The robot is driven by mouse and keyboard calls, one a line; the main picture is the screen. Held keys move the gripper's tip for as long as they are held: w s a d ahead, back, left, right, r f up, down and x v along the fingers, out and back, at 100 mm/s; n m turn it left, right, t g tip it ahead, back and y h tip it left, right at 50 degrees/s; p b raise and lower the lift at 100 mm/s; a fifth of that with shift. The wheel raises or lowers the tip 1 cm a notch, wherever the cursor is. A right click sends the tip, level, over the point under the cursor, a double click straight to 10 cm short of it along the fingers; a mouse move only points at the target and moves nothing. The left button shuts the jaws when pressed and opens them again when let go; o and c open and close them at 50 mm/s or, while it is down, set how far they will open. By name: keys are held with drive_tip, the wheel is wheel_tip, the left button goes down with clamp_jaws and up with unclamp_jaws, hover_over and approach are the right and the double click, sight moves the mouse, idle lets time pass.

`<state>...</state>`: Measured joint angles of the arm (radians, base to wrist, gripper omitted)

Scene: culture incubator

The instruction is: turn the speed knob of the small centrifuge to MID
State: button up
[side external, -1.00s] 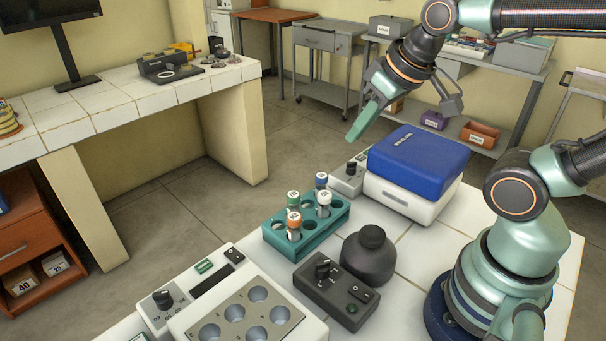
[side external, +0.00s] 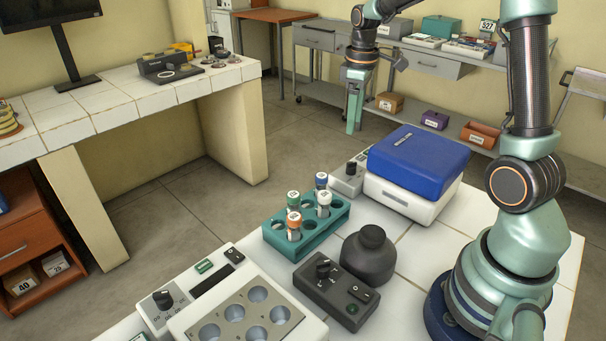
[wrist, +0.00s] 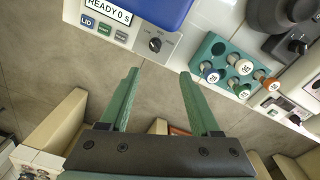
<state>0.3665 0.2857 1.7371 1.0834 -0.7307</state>
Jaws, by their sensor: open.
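The small centrifuge has a blue lid (side external: 420,152) over a white body (side external: 408,196), with a control panel on its left side. Its dark speed knob (wrist: 155,44) shows in the wrist view beside the display (wrist: 108,14), which reads READY 0 s. The knob also shows small in the side external view (side external: 351,167); its setting is too small to read. My gripper (side external: 353,127) is open and empty, fingers pointing down, above and beyond the panel side. In the wrist view my fingertips (wrist: 159,74) are apart, with the knob just past the gap between them.
A teal rack (side external: 307,228) with several capped tubes stands near the centrifuge. A white device with wells (side external: 240,318) is at the front. Open floor lies past the table edge.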

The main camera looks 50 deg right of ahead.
sight(352, 162)
drive_tip(key=f, duration=0.4)
drive_tip(key=d+f, duration=0.1)
drive_tip(key=f, duration=0.8)
drive_tip(key=shift+w+d+f, duration=0.2)
drive_tip(key=shift+d+f, duration=0.05)
drive_tip(key=shift+f, duration=0.05)
clamp_jaws()
